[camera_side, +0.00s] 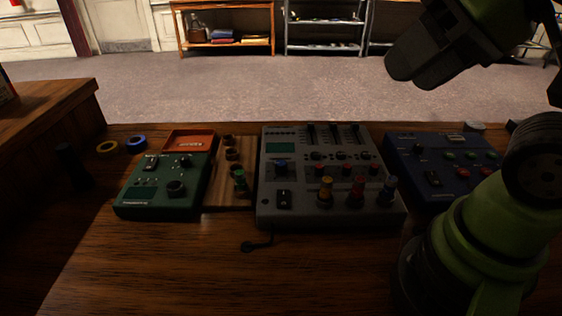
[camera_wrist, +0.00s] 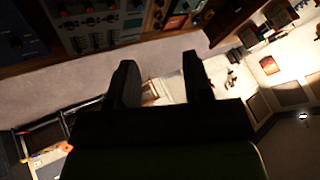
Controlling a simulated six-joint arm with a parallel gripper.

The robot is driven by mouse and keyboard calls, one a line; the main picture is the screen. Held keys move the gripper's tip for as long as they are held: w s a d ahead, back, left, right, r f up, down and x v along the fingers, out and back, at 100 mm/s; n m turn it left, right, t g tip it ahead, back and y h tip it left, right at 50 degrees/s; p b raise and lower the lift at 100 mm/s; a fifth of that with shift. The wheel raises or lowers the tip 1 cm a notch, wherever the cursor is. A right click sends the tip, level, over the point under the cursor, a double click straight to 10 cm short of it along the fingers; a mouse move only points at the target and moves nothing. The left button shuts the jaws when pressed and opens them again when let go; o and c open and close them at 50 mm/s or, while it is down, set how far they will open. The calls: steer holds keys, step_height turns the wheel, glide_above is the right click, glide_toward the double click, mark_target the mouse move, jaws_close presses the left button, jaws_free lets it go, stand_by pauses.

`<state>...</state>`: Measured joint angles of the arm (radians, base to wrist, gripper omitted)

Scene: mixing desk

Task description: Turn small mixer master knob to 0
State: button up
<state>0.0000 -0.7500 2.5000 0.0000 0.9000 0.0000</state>
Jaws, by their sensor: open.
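A green device (camera_side: 168,185) with a small display and black knobs lies at the left of the desk. A larger grey mixer (camera_side: 290,218) with faders and coloured knobs lies in the middle. A blue device (camera_side: 440,172) with several small knobs lies at the right. I cannot tell for certain which is the small mixer, and no labels or knob positions can be read. My gripper (camera_side: 408,68) is raised at the upper right, well above and apart from all the devices. In the wrist view its two fingers (camera_wrist: 158,60) are spread with nothing between them.
An orange tray (camera_side: 190,139) stands behind the green device. A wooden strip (camera_side: 230,195) with several small knobs lies between the green device and the grey mixer. The front of the desk (camera_side: 200,270) is mostly clear.

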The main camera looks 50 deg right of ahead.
steer(key=shift+o, duration=0.2)
steer(key=w+m+g, duration=0.2)
steer(key=w+m, duration=0.2)
steer(key=w, duration=0.4)
steer(key=shift+d+f+m+h, duration=0.2)
steer(key=shift+d+m+h, duration=0.1)
steer(key=shift+d, duration=0.15)
steer(key=m+g+h, duration=0.1)
steer(key=m+g, duration=0.4)
steer(key=m, duration=0.5)
glide_above(282, 162)
steer(key=f, duration=1.7)
steer(key=shift+s+a+f, duration=0.1)
steer(key=shift+s, duration=0.2)
steer(key=f, duration=0.9)
steer(key=shift+w, duration=0.25)
steer(key=c, duration=0.9)
